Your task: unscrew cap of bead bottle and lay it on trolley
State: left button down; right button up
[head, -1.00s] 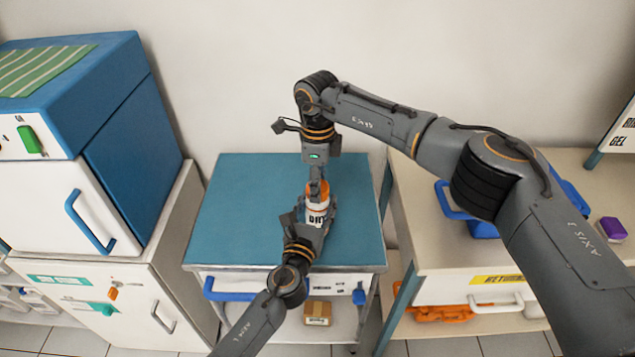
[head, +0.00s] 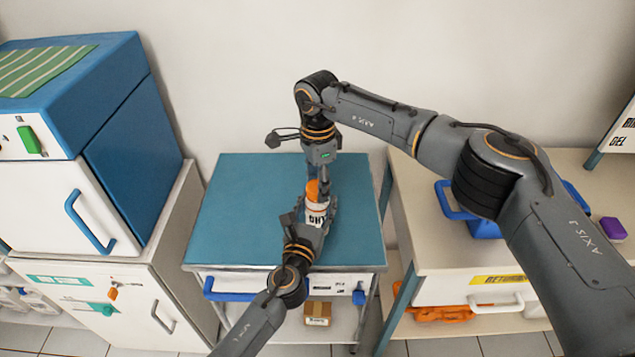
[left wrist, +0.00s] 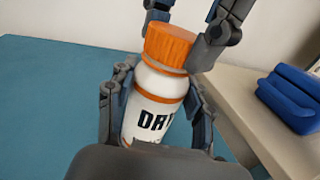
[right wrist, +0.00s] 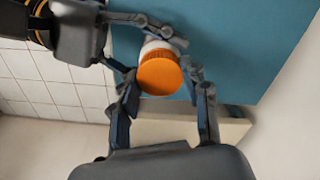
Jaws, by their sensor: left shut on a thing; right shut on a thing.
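The bead bottle (head: 317,211) is white with an orange band and dark lettering, held over the blue-topped trolley (head: 245,215). My left gripper (left wrist: 158,105) is shut around its body, one finger on each side, and the bottle leans slightly in the left wrist view. The orange ribbed cap (left wrist: 170,46) sits on the bottle's neck; it also shows from above in the right wrist view (right wrist: 159,76). My right gripper (right wrist: 163,92) comes from above and is shut on the cap's sides. In the head view its fingers partly cover the cap. The bottle's base is hidden.
The trolley top is clear around the arms, with wide bare areas left and right. A beige bench (head: 425,240) with a blue basket (head: 482,229) stands to the right. A white and blue cabinet (head: 130,140) stands to the left. The wall is close behind.

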jog(key=shift+r, duration=0.2)
jog(key=shift+r, duration=0.9)
jog(key=shift+r, duration=2)
pick_arm(q)
jog(key=shift+c, duration=2.3)
grip_release()
